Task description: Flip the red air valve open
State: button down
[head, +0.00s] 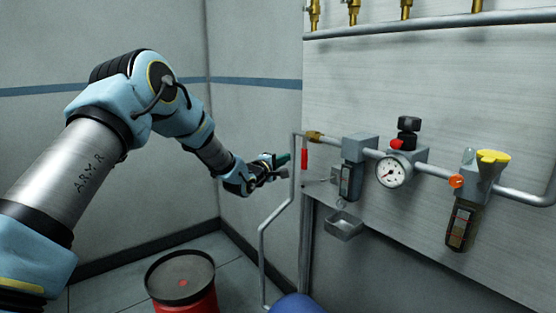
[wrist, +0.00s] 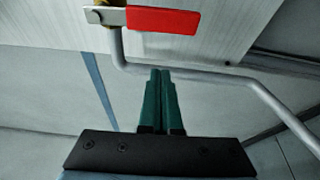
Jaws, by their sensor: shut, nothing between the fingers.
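The red air valve lever (head: 304,159) hangs down beside the brass valve body (head: 314,136) at the left end of the horizontal pipe. In the wrist view, its red sleeve (wrist: 163,20) lies across the top, with a bare metal part to its left and a bit of brass above. My gripper (head: 285,159) is just left of the lever in the head view. Its green fingers are pressed together and empty. In the wrist view, the fingertips (wrist: 160,72) point up toward the red sleeve, with a visible gap between them.
A thin grey pipe (head: 263,255) runs down left of the panel and passes behind my fingertips. A filter (head: 350,180), a gauge (head: 393,172) and a lubricator (head: 465,221) sit to the right. A small metal tray (head: 344,226) and a red drum (head: 181,281) stand lower.

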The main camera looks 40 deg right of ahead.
aim_at(304, 159)
jog(key=shift+s+d+p, duration=0.25)
jog(key=shift+s+p, duration=0.2)
jog(key=shift+s, duration=0.5)
jog(key=shift+s+d+p, duration=0.2)
jog(key=shift+s+p, duration=0.25)
jog(key=shift+s, duration=0.45)
